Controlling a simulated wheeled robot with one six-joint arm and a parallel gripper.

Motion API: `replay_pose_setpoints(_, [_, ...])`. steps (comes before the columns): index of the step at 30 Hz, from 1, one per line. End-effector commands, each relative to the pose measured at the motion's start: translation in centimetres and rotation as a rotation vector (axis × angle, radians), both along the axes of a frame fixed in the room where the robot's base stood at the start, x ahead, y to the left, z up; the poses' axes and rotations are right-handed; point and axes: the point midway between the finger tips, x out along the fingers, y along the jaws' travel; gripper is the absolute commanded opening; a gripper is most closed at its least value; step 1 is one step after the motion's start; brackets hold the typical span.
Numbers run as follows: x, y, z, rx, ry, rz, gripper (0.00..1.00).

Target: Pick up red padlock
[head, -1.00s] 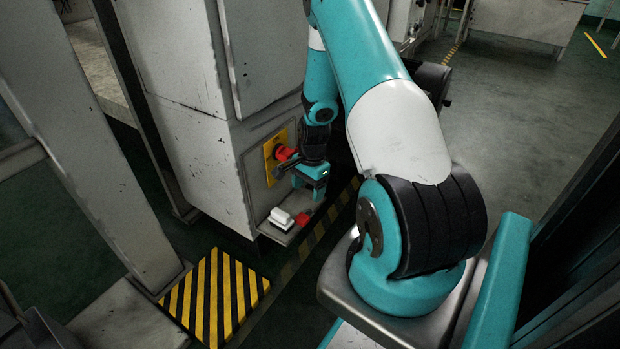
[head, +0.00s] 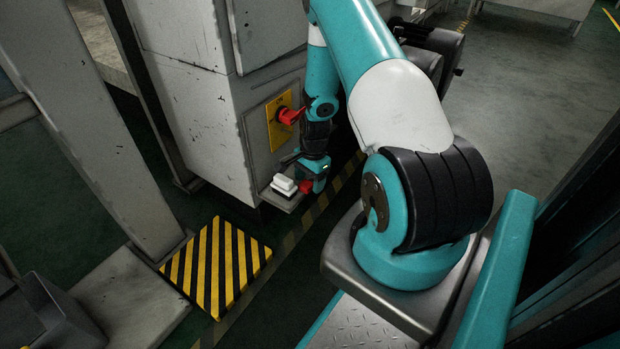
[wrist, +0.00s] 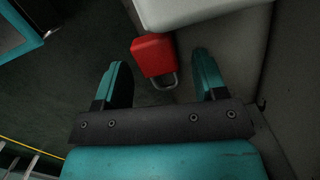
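The red padlock (wrist: 154,57) lies on a small shelf in the wrist view, its metal shackle pointing toward my gripper. It also shows in the head view (head: 305,187), just right of a white object and partly covered by my gripper. My gripper (wrist: 162,67) is open, with its two teal fingers spread apart. The shackle and lower part of the padlock lie between the fingertips, and the fingers do not appear to touch it. In the head view my gripper (head: 312,180) is low at the shelf beside the padlock.
A white object (head: 284,184) sits beside the padlock on the shelf. The grey cabinet (head: 220,150) rises behind it, with a red switch handle (head: 289,116) on a yellow plate (head: 275,130) close to my wrist. A striped yellow-black plate (head: 215,265) lies on the floor.

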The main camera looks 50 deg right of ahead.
Motion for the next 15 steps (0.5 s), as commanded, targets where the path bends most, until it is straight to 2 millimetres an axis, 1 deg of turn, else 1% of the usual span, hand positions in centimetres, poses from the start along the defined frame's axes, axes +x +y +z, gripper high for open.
replay_pose_setpoints(1, [-0.01, 0.0, 0.01, 0.0, 0.0, 0.0, 0.53])
replay_pose_setpoints(2, [-0.01, 0.0, 0.01, 0.0, 0.0, 0.0, 0.46])
replay_pose_setpoints(3, [-0.01, 0.0, 0.01, 0.0, 0.0, 0.0, 0.36])
replay_pose_setpoints(5, [-0.01, 0.0, 0.01, 0.0, 0.0, 0.0, 0.23])
replay_pose_setpoints(6, [-0.01, 0.0, 0.01, 0.0, 0.0, 0.0, 0.14])
replay_pose_setpoints(15, [-0.07, -0.27, 0.08, 0.0, 0.001, 0.003, 0.13])
